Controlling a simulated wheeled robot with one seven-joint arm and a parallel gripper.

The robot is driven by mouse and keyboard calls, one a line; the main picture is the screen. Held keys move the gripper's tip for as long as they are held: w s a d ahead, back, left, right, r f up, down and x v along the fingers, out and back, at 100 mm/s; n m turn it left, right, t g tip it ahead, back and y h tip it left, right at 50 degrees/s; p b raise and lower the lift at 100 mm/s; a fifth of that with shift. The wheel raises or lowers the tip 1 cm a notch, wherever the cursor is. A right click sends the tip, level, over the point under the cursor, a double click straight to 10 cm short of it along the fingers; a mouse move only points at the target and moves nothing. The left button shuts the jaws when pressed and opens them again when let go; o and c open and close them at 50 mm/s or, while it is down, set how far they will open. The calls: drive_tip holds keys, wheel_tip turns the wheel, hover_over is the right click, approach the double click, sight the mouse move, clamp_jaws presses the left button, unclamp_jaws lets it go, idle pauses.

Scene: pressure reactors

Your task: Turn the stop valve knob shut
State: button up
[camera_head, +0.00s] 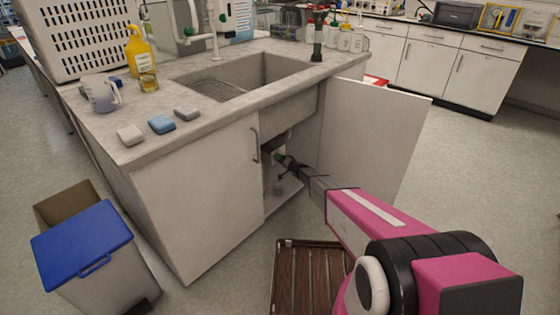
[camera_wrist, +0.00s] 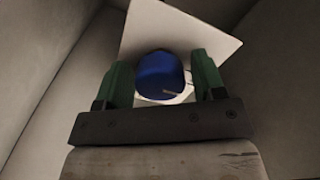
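The blue round knob (camera_wrist: 160,74) shows in the wrist view in front of a pale square plate (camera_wrist: 200,38). My gripper (camera_wrist: 163,75) has its two green fingers apart, one on each side of the knob. Narrow gaps seem to show between knob and fingers; I cannot tell how deep the knob sits between them. In the head view my gripper (camera_head: 281,158) reaches into the open cupboard under the sink. The knob cannot be made out there.
The cupboard door (camera_head: 370,135) stands open to the right of my arm. A closed cupboard front (camera_head: 200,205) is on the left. A slatted wooden mat (camera_head: 305,280) lies on the floor below. A blue-lidded bin (camera_head: 85,245) stands at the lower left. A small dark object (camera_head: 278,186) stands inside the cupboard.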

drive_tip(key=c, duration=0.6)
drive_tip(key=shift+m, duration=0.3)
drive_tip(key=m, duration=0.8)
drive_tip(key=shift+m, duration=0.4)
drive_tip(key=m, duration=0.4)
drive_tip(key=shift+m, duration=2.2)
drive_tip(key=shift+f, duration=0.1)
